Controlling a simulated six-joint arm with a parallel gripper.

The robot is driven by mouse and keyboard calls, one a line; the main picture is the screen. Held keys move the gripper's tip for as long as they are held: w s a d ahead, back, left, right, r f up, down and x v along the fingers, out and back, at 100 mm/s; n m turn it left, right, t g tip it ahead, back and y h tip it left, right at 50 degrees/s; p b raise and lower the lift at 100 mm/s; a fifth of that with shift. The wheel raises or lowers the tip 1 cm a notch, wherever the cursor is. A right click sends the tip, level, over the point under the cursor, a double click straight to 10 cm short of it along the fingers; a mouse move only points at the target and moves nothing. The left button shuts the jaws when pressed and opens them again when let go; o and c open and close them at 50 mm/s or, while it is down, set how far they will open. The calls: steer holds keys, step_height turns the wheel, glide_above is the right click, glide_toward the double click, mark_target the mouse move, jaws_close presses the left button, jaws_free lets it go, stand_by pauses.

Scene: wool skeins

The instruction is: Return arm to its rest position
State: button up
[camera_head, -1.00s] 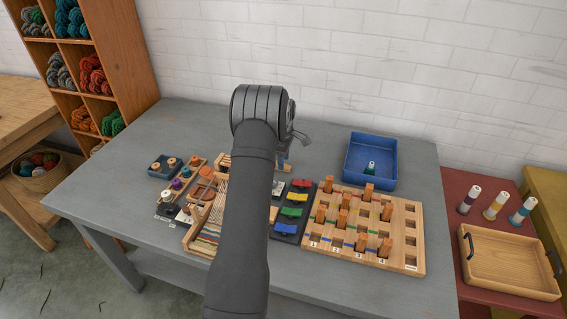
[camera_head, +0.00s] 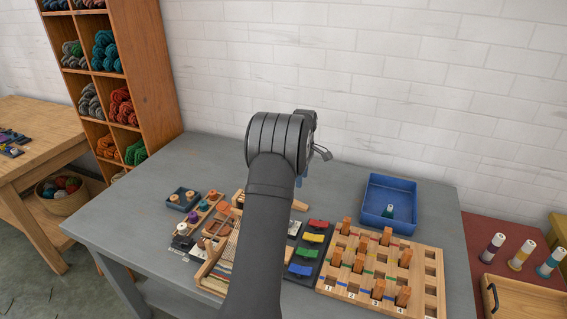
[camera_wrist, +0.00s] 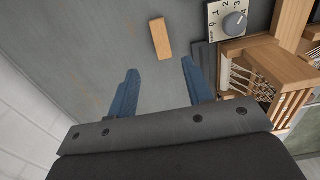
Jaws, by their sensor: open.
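My gripper (camera_wrist: 158,80) shows in the wrist view with its two blue fingers spread apart and nothing between them. In the head view my dark arm reaches up over the grey table (camera_head: 150,170), and the gripper is mostly hidden behind the wrist. In the wrist view a small wooden block (camera_wrist: 161,39) lies on the table ahead of the fingers, apart from them.
A wooden loom (camera_head: 218,262) stands left of my arm, and a pegboard with orange pegs (camera_head: 380,270) stands right. A blue bin (camera_head: 372,212) holds a small spool. A dial (camera_wrist: 233,22) shows beside the loom. The table's back left is clear.

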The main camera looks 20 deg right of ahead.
step_height(320, 180, down, 12)
steer(key=shift+r, duration=2)
steer(key=shift+f, duration=0.1)
